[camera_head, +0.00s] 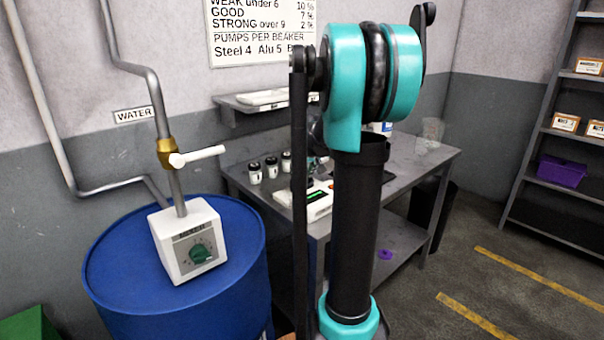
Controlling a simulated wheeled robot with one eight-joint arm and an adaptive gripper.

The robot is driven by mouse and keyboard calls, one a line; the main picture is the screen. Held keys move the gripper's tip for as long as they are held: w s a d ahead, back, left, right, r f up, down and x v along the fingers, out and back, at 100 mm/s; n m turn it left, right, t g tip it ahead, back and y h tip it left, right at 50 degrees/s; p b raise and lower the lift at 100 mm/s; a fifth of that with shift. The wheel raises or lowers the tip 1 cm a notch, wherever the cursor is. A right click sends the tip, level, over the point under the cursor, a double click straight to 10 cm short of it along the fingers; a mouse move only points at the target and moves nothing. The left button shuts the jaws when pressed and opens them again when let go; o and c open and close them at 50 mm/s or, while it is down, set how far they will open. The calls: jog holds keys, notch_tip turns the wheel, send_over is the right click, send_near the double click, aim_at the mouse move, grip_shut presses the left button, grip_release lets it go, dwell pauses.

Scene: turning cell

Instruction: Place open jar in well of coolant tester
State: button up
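The coolant tester (318,208), a white box with a small green display, sits on the grey bench and is partly hidden behind my arm. Three small white jars with dark tops, one of them the left jar (255,174), stand in a row left of the tester. I cannot tell from here which jar is open. Dark parts that seem to be my gripper (311,172) show in a narrow gap beside my arm, above or at the tester. Its fingers, anything in them and the tester's well are hidden.
A blue drum (110,275) with a white mixer box (188,240) and a pipe tap stands at the left front. The bench (425,160) has a clear beaker (430,132) at its right end. A shelf rack (535,130) stands at the far right; the marked floor between is clear.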

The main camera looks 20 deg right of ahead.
jog(key=shift+f, duration=0.1)
jog(key=o, duration=1.1)
jog(key=shift+o, duration=0.2)
jog(key=v, duration=1.2)
